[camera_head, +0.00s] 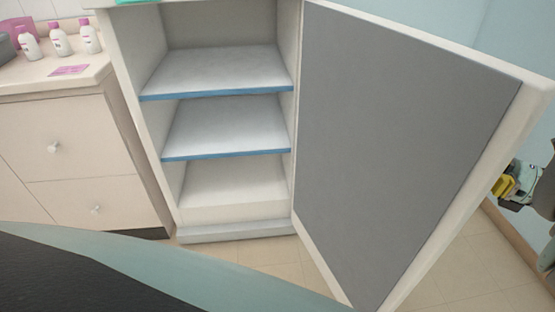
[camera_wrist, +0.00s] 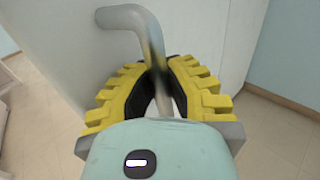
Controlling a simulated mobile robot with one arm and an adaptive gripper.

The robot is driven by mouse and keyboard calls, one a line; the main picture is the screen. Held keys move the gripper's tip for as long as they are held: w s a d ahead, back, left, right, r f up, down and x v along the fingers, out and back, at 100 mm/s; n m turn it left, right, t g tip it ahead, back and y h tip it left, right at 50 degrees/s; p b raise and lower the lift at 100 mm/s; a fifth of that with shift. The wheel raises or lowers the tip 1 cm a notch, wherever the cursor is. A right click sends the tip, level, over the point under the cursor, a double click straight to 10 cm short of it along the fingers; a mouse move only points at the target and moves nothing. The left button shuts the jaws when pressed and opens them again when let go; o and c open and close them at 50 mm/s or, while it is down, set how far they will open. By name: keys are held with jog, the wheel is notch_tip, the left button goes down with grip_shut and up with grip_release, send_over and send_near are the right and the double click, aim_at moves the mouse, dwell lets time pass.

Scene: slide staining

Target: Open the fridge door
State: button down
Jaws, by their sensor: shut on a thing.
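The fridge (camera_head: 225,194) stands open in the head view, with blue-edged shelves inside that look empty. Its door (camera_head: 395,130), grey on the inner face with a pale rim, is swung wide out to the right. In the wrist view, the bent grey door handle (camera_wrist: 135,18) stands out from the pale door (camera_wrist: 205,35). My gripper (camera_wrist: 158,85), with yellow ribbed fingers, is shut on the handle. In the head view my gripper (camera_head: 508,187) shows only partly, at the right edge beyond the door; the handle is hidden there.
A counter (camera_head: 60,86) with drawers stands left of the fridge, holding several white bottles (camera_head: 60,40) and a pink card (camera_head: 70,70). Tiled floor (camera_head: 470,265) is clear below and right of the door. A wall lies behind it on the right.

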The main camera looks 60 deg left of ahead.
jog(key=shift+w+d, duration=0.1)
jog(key=shift+w, duration=0.2)
jog(key=c, duration=1.3)
grip_release()
jog(key=shift+d, duration=0.3)
jog(key=o, duration=0.4)
jog(key=shift+a, duration=0.2)
jog(key=shift+c, duration=0.2)
notch_tip(320, 180, up, 9)
jog(key=shift+r, duration=0.5)
jog(key=shift+d, duration=0.1)
